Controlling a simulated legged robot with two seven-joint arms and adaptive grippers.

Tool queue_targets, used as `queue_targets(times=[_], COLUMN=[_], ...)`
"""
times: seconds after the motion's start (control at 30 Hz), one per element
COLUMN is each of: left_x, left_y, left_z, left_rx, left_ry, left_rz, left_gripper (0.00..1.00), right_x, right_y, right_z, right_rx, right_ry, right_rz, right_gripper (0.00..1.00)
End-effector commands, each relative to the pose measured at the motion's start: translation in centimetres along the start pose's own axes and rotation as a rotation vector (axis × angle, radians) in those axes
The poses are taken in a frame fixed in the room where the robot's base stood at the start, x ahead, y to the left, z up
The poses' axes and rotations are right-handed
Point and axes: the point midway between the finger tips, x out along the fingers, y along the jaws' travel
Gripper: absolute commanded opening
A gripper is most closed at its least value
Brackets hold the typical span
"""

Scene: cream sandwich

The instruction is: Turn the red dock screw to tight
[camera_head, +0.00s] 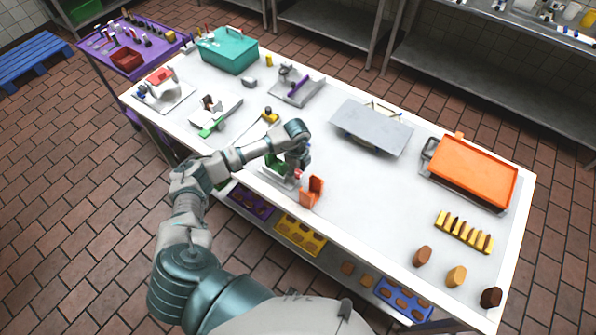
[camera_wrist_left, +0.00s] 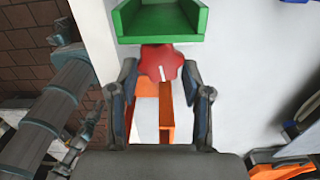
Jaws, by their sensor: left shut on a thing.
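The red dock screw (camera_wrist_left: 160,58) is a lobed knob with a short white mark near its lower middle. In the left wrist view it sits between the fingertips of my left gripper (camera_wrist_left: 160,72), which is shut on it. The green dock (camera_wrist_left: 160,24) is a tray-like part just beyond the screw. In the head view my left gripper (camera_head: 299,168) is at the table's near edge, and only a small bit of the red screw (camera_head: 298,175) shows beside it. The green dock (camera_head: 274,163) is partly hidden by my arm there. My right gripper is not in view.
An orange holder (camera_head: 312,191) stands close to the right of the gripper. A grey plate (camera_head: 371,127) and an orange tray (camera_head: 473,171) lie farther right. A green-handled tool (camera_head: 215,124) lies to the left. The table (camera_head: 365,196) is clear right of the holder.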

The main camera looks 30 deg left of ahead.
Motion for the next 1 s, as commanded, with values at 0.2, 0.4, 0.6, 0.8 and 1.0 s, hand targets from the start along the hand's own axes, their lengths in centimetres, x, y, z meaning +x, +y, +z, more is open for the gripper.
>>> queue_targets(times=[0.2, 0.4, 0.6, 0.8, 1.0], left_x=[-0.5, -0.2, -0.5, -3.5, -8.0], left_y=[-0.4, -0.2, -0.1, -0.2, -0.3], left_z=[0.6, 0.3, 0.1, 0.1, 0.4], left_rx=[-0.009, -0.005, -0.003, -0.001, -0.004], left_ry=[-0.011, -0.008, -0.007, -0.008, -0.005], left_rz=[-0.013, -0.007, -0.006, -0.008, -0.009], left_gripper=[0.64, 0.74, 0.74, 0.74, 0.74], right_x=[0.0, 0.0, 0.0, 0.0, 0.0], right_y=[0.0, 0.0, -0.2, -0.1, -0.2], right_z=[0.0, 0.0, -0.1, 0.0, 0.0], right_rx=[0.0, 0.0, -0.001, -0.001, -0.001], right_ry=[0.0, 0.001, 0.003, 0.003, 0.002], right_rz=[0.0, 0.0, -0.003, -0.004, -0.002], right_gripper=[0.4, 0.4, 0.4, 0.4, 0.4])
